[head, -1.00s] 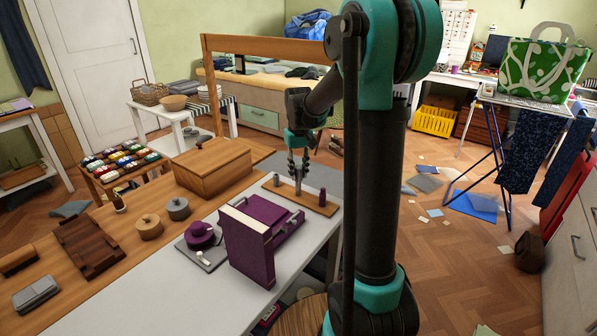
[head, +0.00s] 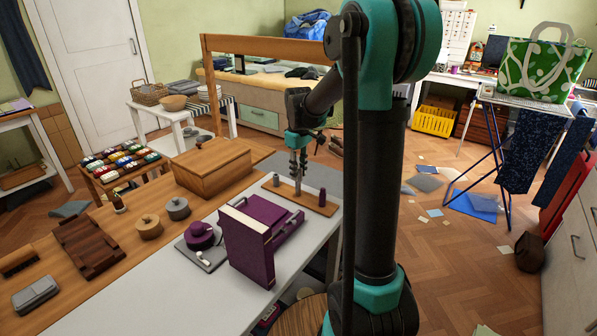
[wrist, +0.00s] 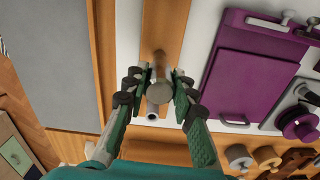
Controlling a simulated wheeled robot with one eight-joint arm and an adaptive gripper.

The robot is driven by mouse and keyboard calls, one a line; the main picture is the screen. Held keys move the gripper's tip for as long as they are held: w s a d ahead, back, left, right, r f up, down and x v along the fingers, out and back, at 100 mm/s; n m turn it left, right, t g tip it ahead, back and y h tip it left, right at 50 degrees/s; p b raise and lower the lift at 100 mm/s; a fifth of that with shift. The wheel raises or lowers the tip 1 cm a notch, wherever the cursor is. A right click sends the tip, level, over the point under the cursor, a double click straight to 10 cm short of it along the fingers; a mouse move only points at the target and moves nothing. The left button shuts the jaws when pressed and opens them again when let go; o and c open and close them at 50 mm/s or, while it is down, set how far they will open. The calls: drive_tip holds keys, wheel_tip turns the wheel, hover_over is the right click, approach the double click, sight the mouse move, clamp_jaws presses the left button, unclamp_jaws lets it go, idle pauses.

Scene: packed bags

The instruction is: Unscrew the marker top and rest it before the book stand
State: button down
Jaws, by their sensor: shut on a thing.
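A slim grey marker (head: 298,186) stands upright on a narrow wooden board (head: 321,208) at the table's far right end. My gripper (head: 299,168) comes down over it from above, with its fingers on either side of the upper part. In the wrist view my gripper (wrist: 157,90) is shut on the marker top (wrist: 158,92), a grey-brown round piece. A pale ring-shaped end shows just below it. I cannot tell where top and body part. A purple upright stand with a cream edge (head: 246,245), likely the book stand, is nearer on the table.
A purple flat case (head: 268,215) lies between the stand and the board. A wooden box (head: 212,168) is to the left. The white tabletop's front (head: 150,290) is clear.

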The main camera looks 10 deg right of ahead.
drive_tip(key=shift+n, duration=0.4)
drive_tip(key=shift+n, duration=1.1)
drive_tip(key=shift+r, duration=0.1)
drive_tip(key=shift+r, duration=0.1)
drive_tip(key=shift+r, duration=1.6)
